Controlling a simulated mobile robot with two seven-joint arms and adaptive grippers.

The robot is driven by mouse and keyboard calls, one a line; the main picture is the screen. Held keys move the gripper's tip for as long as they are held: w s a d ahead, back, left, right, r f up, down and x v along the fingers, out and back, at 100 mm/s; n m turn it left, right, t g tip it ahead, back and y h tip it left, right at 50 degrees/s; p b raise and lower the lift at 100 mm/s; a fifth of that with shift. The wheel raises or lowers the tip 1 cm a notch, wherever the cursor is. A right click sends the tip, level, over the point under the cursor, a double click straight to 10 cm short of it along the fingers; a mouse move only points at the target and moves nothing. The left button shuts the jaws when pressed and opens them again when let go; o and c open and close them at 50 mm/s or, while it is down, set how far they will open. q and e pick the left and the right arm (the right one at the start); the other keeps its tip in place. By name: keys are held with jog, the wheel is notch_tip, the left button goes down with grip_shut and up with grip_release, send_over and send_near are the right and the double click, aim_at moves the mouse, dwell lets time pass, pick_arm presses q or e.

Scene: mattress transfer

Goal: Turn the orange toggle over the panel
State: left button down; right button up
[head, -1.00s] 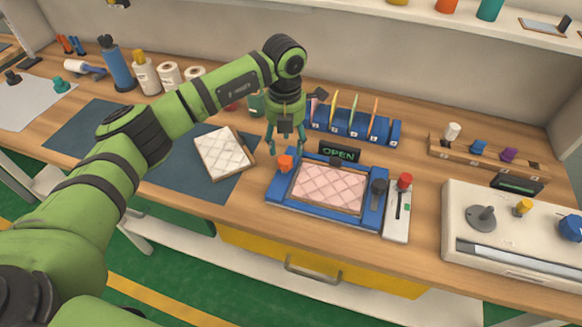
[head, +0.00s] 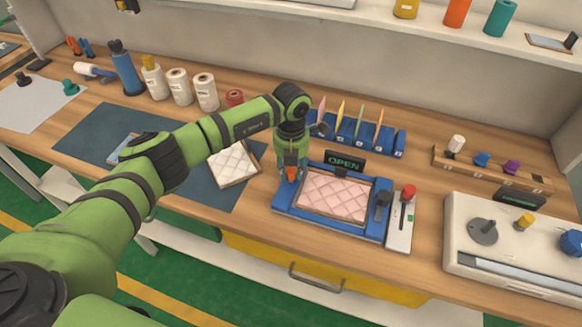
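The orange toggle (head: 291,173) stands at the back left corner of the blue frame (head: 282,202). The frame holds a pink quilted panel (head: 335,197). My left gripper (head: 291,179) points down over the orange toggle, with its fingers on either side of it. Whether the fingers press on the toggle is too small to tell. A dark toggle (head: 382,200) stands at the right side of the frame. A sign reading OPEN (head: 344,161) stands behind the frame. My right gripper is not in view.
A white quilted piece (head: 233,165) lies on the dark mat (head: 95,130) to the left. A lever box with a red knob (head: 401,225) stands right of the frame. A blue rack (head: 370,140) with colored cards is behind. A white machine (head: 515,240) is at the right.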

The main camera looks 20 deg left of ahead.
pick_arm(q)
jog(key=shift+f, duration=0.1)
jog(key=shift+f+m+b, duration=0.2)
jog(key=shift+m+b, duration=0.6)
jog(key=shift+b, duration=0.35)
jog(key=m+b, duration=0.7)
jog(key=b, duration=0.1)
jog(key=shift+a+m+b, duration=0.1)
jog(key=shift+m+b, duration=0.3)
jog(key=m+b, duration=0.2)
jog(key=shift+m, duration=0.4)
jog(key=m+b, duration=0.2)
jog(key=shift+m, duration=0.3)
jog(key=shift+r+m+b, duration=0.2)
jog(key=shift+m+b, duration=0.5)
jog(key=shift+m, duration=0.9)
jog(key=shift+r, duration=0.1)
